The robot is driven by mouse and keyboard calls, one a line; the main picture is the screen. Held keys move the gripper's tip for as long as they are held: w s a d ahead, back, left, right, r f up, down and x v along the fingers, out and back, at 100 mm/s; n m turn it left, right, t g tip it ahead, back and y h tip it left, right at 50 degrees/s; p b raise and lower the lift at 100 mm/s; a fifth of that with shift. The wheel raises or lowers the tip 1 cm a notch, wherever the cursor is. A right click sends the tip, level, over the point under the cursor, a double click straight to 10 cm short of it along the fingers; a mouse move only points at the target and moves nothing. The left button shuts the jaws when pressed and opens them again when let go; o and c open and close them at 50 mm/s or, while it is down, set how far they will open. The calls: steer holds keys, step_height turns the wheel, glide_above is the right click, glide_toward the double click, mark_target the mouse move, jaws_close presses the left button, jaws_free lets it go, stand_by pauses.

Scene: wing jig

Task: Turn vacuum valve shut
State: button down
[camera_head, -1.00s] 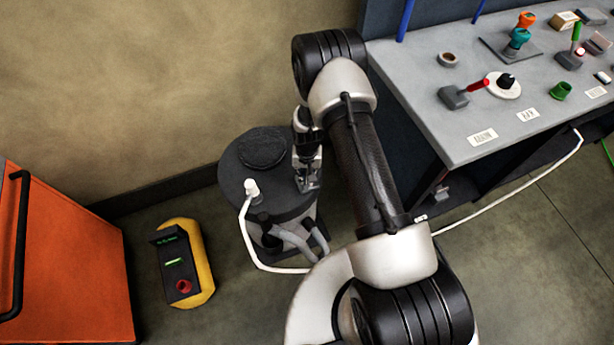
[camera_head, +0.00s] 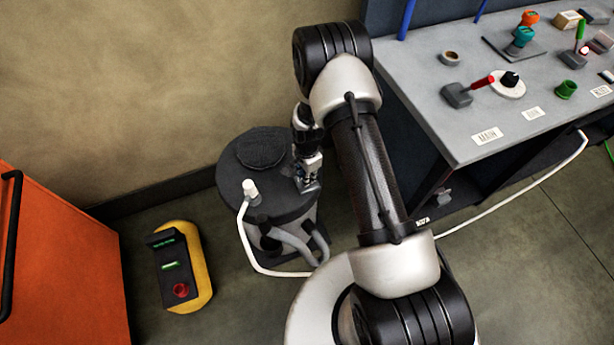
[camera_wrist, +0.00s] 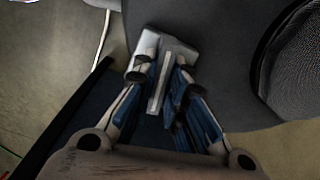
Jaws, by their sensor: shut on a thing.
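The vacuum valve's handle appears as a light grey bar with a wider end (camera_wrist: 165,55) in the wrist view, over the top of a dark drum (camera_head: 280,210). My gripper (camera_wrist: 165,90), with blue finger pads, is shut on this bar, one finger on each side. In the head view my gripper (camera_head: 308,182) is at the right side of the drum's top. The valve's body and stem are mostly hidden by the gripper, so I cannot tell its full turn position.
A white hose (camera_head: 243,235) leaves a white fitting (camera_head: 250,188) on the drum and runs along the floor. A yellow-and-black unit (camera_head: 203,265) stands left. An orange cabinet (camera_head: 60,265) is further left. A grey bench (camera_head: 430,105) with knobs and levers is right.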

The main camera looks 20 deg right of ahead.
steer(key=shift+m, duration=1.1)
steer(key=c, duration=1.6)
jaws_free()
step_height(320, 180, up, 12)
